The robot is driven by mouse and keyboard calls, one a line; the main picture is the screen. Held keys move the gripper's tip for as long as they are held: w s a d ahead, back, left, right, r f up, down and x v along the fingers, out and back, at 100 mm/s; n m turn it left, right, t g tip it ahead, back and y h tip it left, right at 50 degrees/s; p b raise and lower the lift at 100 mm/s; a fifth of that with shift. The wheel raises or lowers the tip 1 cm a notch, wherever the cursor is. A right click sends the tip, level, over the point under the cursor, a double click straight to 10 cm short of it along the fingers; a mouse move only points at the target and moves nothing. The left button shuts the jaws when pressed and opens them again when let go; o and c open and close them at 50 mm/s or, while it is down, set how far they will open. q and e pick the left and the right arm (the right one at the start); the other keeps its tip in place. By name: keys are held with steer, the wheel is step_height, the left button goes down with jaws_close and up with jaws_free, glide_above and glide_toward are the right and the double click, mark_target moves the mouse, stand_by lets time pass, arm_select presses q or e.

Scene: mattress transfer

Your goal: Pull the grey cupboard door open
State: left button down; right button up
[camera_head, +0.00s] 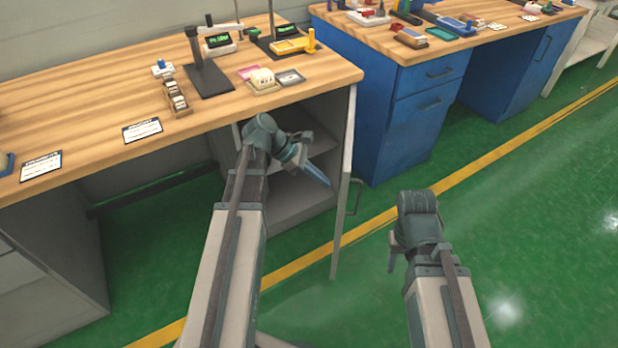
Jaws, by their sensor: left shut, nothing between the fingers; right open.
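The grey cupboard door (343,188) stands open under the right end of the wooden bench. It is seen almost edge-on and sticks out over the floor. Its dark handle (356,197) is on the door's right side. The grey cupboard (300,196) shows its open inside with a shelf. My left gripper (327,182) is shut and empty, in front of the opening on the inner side of the door. Its tips are close to the door; I cannot tell whether they touch. My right gripper (392,265) is open and empty, right of the door, pointing down.
The wooden bench top (90,100) holds stands, cards and small parts. A blue cabinet (420,130) under a second bench stands to the right, across a gap. Green floor with a yellow line (480,175) lies clear at the right.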

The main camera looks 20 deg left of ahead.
arm_select(q)
steer(key=shift+w+d+r, duration=0.1)
steer(key=shift+w+d, duration=0.1)
steer(key=shift+d, duration=0.6)
steer(key=shift+w+d+r, duration=0.1)
steer(key=shift+w+d, duration=0.05)
steer(key=shift+d, duration=0.7)
